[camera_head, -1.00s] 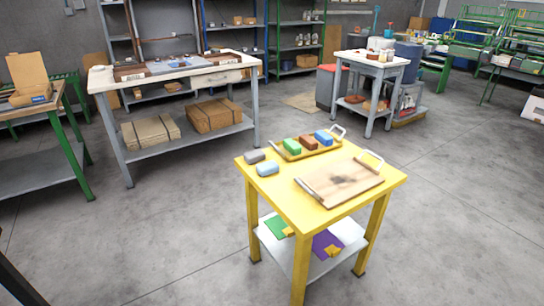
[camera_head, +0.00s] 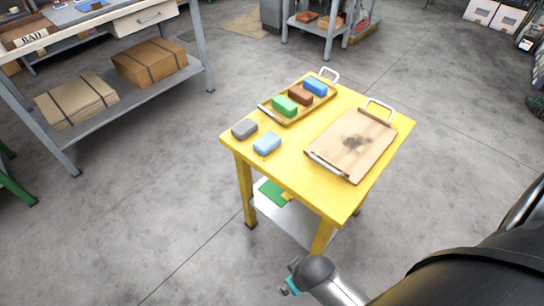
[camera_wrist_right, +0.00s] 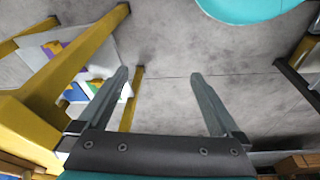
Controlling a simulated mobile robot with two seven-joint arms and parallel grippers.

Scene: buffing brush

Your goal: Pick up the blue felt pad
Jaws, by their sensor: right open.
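A blue pad (camera_head: 315,87) lies at the far end of a yellow tray (camera_head: 291,117) on the yellow table, in line with a brown pad (camera_head: 300,96) and a green pad (camera_head: 285,106). A paler blue block (camera_head: 267,144) lies on the table outside the tray, beside a grey block (camera_head: 245,129). My right gripper (camera_wrist_right: 162,85) is open and empty in the right wrist view, its fingers apart over bare floor. In the head view my right arm is low, in front of the table, and its fingers are not clearly seen. My left gripper is not in view.
The yellow table (camera_head: 232,142) also bears a wooden board (camera_head: 345,134) with a dark smudge and a metal handle. A lower shelf (camera_head: 300,226) holds a green sheet (camera_head: 272,193). A grey bench with boxes (camera_head: 149,63) stands at the left. The floor around the table is clear.

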